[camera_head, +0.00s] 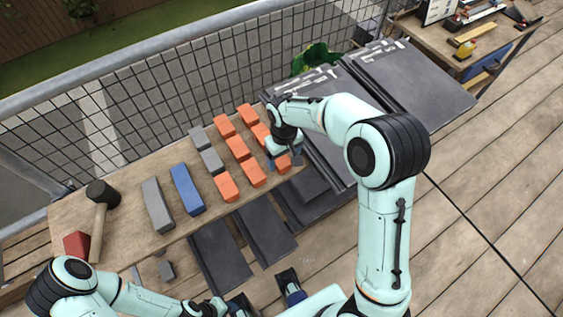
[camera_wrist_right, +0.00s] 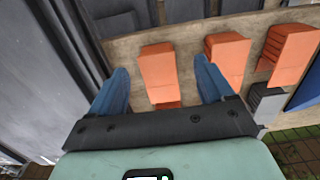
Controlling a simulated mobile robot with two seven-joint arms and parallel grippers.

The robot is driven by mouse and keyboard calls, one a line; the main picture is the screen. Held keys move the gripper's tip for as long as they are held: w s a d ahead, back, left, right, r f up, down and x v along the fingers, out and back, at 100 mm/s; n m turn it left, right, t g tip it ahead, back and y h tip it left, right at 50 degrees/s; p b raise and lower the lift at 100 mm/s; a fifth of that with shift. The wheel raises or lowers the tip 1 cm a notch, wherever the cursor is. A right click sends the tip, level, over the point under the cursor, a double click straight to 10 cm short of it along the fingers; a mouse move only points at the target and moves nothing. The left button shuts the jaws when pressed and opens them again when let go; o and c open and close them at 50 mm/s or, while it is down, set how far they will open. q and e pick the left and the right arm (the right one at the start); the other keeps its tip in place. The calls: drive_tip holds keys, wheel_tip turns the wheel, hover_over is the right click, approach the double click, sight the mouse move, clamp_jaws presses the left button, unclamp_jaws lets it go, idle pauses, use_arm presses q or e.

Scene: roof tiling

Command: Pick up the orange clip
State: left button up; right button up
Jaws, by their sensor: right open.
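Several orange clips stand in rows on the wooden bench; one is the orange clip (camera_head: 283,163) at the right end of the front row, partly covered by my right gripper (camera_head: 284,158). In the right wrist view, this orange clip (camera_wrist_right: 158,72) shows between the two blue fingers of my right gripper (camera_wrist_right: 160,72), with a gap on each side. The right gripper is open and holds nothing. I cannot tell its height over the clip. My left arm enters at the lower left; its gripper (camera_head: 212,308) is cut by the bottom edge and its fingers are unclear.
Neighbouring orange clips (camera_head: 254,174) stand close by. Grey blocks, a long grey bar (camera_head: 157,205), a blue bar (camera_head: 187,189) and a mallet (camera_head: 100,208) lie further left on the bench. Dark roof tiles (camera_head: 412,85) lie to the right. A mesh railing (camera_head: 170,90) runs behind.

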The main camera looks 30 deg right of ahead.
sight(284, 163)
drive_tip(key=f, duration=0.5)
drive_tip(key=shift+w+d, duration=0.2)
drive_tip(key=shift+r, duration=0.1)
drive_tip(key=c, duration=1.3)
wheel_tip(284, 163, up, 20)
drive_tip(key=p, duration=0.2)
